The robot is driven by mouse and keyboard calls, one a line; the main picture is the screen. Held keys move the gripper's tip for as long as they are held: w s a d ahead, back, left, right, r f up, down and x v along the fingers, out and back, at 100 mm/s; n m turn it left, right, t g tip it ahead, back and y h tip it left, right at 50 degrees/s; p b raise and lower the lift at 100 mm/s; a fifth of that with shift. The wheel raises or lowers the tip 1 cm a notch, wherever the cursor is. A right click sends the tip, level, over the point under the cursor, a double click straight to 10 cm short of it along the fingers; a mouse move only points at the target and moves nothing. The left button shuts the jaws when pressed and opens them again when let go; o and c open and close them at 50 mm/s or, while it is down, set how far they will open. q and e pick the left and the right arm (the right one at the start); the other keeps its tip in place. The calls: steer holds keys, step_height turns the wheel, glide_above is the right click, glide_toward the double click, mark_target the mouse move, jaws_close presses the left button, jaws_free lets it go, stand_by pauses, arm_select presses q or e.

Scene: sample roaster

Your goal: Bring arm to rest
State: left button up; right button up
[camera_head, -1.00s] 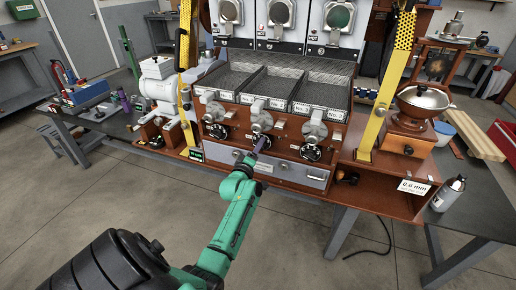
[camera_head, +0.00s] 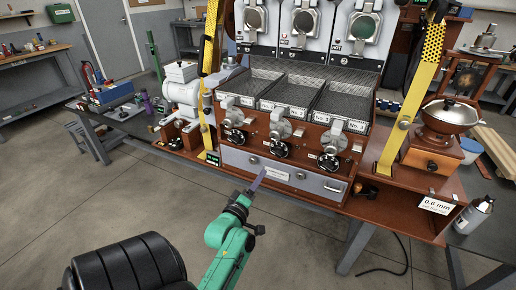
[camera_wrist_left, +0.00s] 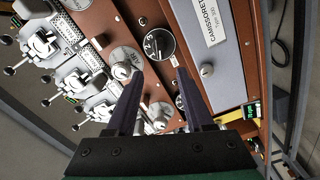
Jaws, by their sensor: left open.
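My left gripper (camera_head: 256,184) is in front of the grey drawer panel of the sample roaster, below the row of black dials. My green left arm (camera_head: 228,240) reaches up to it from the bottom of the head view. In the left wrist view its two dark fingers (camera_wrist_left: 160,105) stand apart with nothing between them. Beyond the fingers are a black dial (camera_wrist_left: 159,44) and a silver knob on the roaster front. The gripper appears clear of the roaster. My right gripper is not in view.
The roaster (camera_head: 230,112) has three trays (camera_head: 290,92), silver levers and yellow straps (camera_head: 401,135). A copper-brown grinder (camera_head: 432,152) with a metal bowl stands at right. A spray can (camera_head: 473,215) is on the dark table. The floor (camera_head: 110,210) at left is open.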

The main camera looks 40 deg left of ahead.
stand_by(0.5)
arm_select(q)
steer(key=s+d+f+m+g+h, duration=0.2)
steer(key=d+f+m+g, duration=0.15)
steer(key=f, duration=0.65)
steer(key=s+d+f+m+g+h, duration=0.25)
steer(key=d+f, duration=0.25)
steer(key=f, duration=0.6)
steer(key=s+d+f+m+g+h, duration=0.1)
steer(key=s+d+f+m+g, duration=0.2)
steer(key=f, duration=0.7)
steer(key=s+d+f+m+g, duration=0.1)
steer(key=s+f+m+g, duration=0.2)
steer(key=s, duration=0.9)
steer(key=s+d+f+m+g, duration=0.1)
steer(key=s+f+m+g, duration=0.3)
steer(key=s+f+m, duration=0.4)
steer(key=s+f, duration=0.4)
steer(key=s, duration=0.1)
steer(key=shift+s+f, duration=0.2)
steer(key=shift+s, duration=0.05)
